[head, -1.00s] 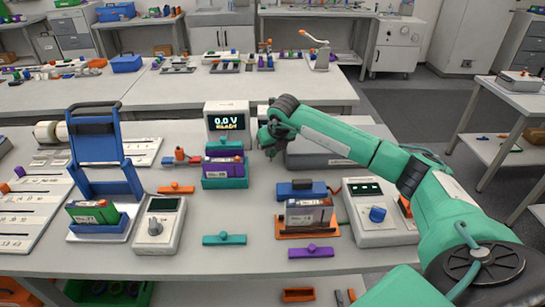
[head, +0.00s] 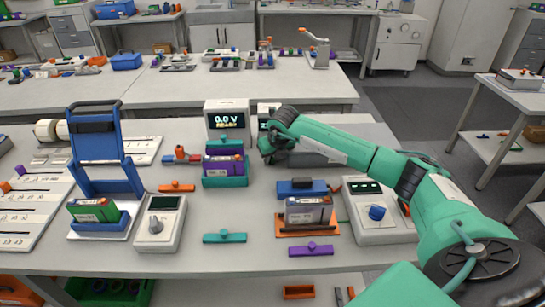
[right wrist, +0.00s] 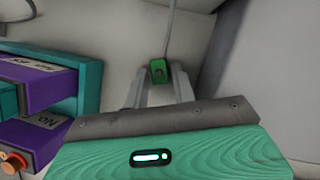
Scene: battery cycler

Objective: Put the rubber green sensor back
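The green sensor (right wrist: 158,70) is a small block with a dark round spot on its face and a thin grey cable running up from it. It shows in the right wrist view between the fingertips of my right gripper (right wrist: 160,82). The fingers stand apart, with a narrow gap seeming to show beside the block; firm contact is not visible. In the head view my right gripper (head: 268,146) is just right of the teal battery holder, and the sensor is hidden there. My left gripper is not in view.
The teal holder (head: 225,182) with a purple battery (head: 223,166) stands close to the left of my right gripper. Behind is a display box reading 0.0 V (head: 226,119). In front are an orange tray (head: 308,226) with a battery and a meter with a blue knob (head: 378,214).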

